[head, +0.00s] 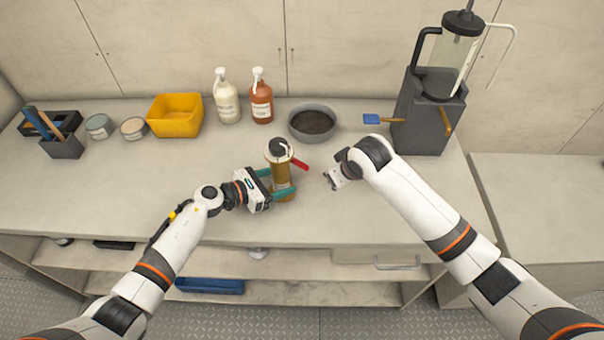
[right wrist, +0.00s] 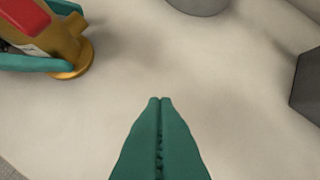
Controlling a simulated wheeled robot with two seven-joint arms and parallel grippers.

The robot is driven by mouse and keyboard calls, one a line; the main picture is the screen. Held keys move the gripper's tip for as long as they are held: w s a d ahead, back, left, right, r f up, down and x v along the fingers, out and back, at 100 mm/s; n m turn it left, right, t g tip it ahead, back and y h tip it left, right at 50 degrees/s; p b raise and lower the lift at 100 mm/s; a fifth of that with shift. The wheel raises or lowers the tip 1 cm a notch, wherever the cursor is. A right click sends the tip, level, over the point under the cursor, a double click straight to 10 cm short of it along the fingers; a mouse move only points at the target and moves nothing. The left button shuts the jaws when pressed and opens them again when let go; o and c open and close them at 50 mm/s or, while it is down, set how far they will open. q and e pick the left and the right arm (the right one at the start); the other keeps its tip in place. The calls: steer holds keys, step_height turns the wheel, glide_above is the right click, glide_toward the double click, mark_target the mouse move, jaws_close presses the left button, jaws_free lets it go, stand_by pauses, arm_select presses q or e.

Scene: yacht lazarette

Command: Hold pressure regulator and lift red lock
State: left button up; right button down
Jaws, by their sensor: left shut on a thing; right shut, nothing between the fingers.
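The pressure regulator (head: 281,177) stands upright on the counter, a brass-coloured cylinder with a dark top. Its red lock (head: 300,164) sticks out to the right near the top. My left gripper (head: 283,183) is shut on the regulator's body, with teal fingers on both sides of it. My right gripper (head: 331,180) is to the right of the regulator, apart from it. In the right wrist view, my right gripper's teal fingers (right wrist: 160,100) are together and empty. The regulator's base (right wrist: 76,62) and the red lock (right wrist: 25,18) show at upper left there.
Behind stand a grey bowl (head: 312,123), a red-brown bottle (head: 262,103), a white bottle (head: 227,102) and a yellow bin (head: 175,121). A dark machine (head: 424,118) with a blue-ended handle stands at right. The counter (head: 360,217) is clear around my right gripper.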

mark_target(300, 164)
steer(key=n+t, duration=0.1)
steer(key=n, duration=0.1)
steer(key=s+f+n, duration=0.1)
steer(key=n, duration=0.1)
steer(key=n+t+h, duration=0.1)
steer(key=shift+s+a+f+n+t, duration=0.2)
steer(key=shift+s+a+n+t, duration=0.1)
steer(key=shift+s+n, duration=0.1)
steer(key=n+t, duration=0.1)
steer(key=n, duration=0.1)
steer(key=s+a+n, duration=0.1)
steer(key=n, duration=0.1)
steer(key=s+n+t, duration=0.1)
steer(key=n, duration=0.1)
steer(key=shift+s+a+r+t, duration=0.1)
steer(key=shift+a+r+t, duration=0.2)
steer(key=shift+a+r, duration=0.1)
steer(key=s+a+r+n+t+y, duration=0.2)
steer(key=s+a+r+n+t, duration=0.2)
steer(key=s+n, duration=0.3)
steer(key=a+n, duration=0.1)
steer(key=n, duration=0.3)
steer(key=shift+a, duration=0.3)
steer(key=x, duration=1)
steer(key=shift+r, duration=0.25)
